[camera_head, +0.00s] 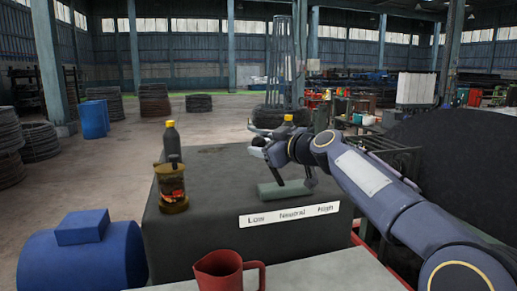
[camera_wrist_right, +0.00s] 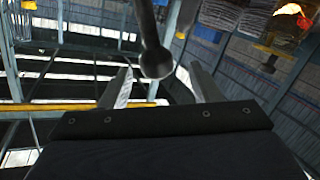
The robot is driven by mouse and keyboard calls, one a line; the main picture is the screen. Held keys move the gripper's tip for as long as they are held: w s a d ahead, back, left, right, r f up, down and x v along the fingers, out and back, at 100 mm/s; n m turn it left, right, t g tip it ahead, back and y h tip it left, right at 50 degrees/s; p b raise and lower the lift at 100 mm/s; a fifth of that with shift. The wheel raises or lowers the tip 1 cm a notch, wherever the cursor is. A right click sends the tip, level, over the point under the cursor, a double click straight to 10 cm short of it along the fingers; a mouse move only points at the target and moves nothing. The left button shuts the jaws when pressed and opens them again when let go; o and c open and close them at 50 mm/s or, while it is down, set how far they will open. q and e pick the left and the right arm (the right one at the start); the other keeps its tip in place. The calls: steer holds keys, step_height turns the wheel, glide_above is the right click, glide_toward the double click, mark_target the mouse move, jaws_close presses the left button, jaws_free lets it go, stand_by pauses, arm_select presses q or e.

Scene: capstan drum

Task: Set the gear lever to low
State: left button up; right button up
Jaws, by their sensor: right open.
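The gear lever shows in the right wrist view as a dark rod with a rounded end (camera_wrist_right: 155,58). It stands between the two fingers of my right gripper (camera_wrist_right: 161,70), which are apart. I cannot tell whether a finger touches it. In the head view my right gripper (camera_head: 256,138) is above the dark housing (camera_head: 200,225), near a grey-green cylinder (camera_head: 283,190) on its top. The lever is not clearly visible there, and its position against the marks is unclear. A white label plate (camera_head: 289,214) reads Low, Neutral, High from left to right. My left gripper is not in view.
A red mug (camera_head: 220,272) is on the pale surface in front. A blue motor (camera_head: 80,258) is at the left. Another yellow cap (camera_head: 289,118) shows behind my gripper.

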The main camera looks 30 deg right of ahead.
steer(key=shift+s+d+r+b, duration=0.15)
steer(key=shift+s+b, duration=0.2)
steer(key=shift+s, duration=1.5)
